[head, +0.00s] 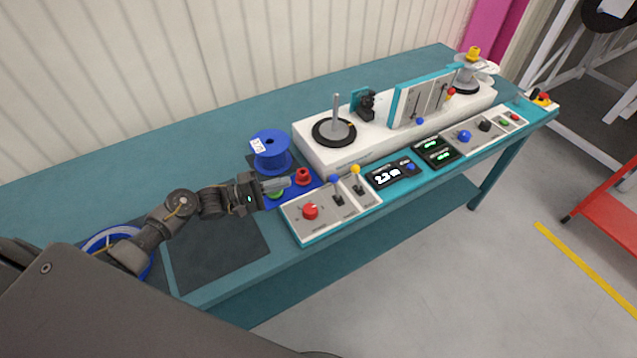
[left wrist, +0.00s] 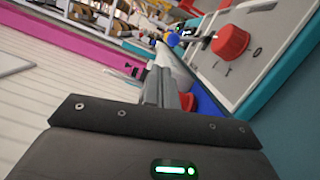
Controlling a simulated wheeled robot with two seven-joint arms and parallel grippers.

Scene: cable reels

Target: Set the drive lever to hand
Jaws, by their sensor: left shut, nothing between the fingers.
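The front control box (head: 296,229) carries a red rotary knob (head: 310,211), a lever with a blue knob (head: 335,180) and a lever with a yellow knob (head: 356,170). Their labels are too small to read, so I cannot tell which is the drive lever. My left gripper (head: 286,183) is shut and empty, just left of the box and short of the levers. In the left wrist view its fingers (left wrist: 160,85) point along the box, with the red rotary knob (left wrist: 231,42) to the right and the blue knob (left wrist: 173,40) beyond. My right gripper is not in view.
A blue reel (head: 271,152) stands behind the gripper, and a red piece (head: 303,176) beside its tips. Right of the levers are displays (head: 393,173) and more buttons. A white platform (head: 310,146) with a spindle (head: 336,118) lies behind. The bench's left back (head: 90,190) is clear.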

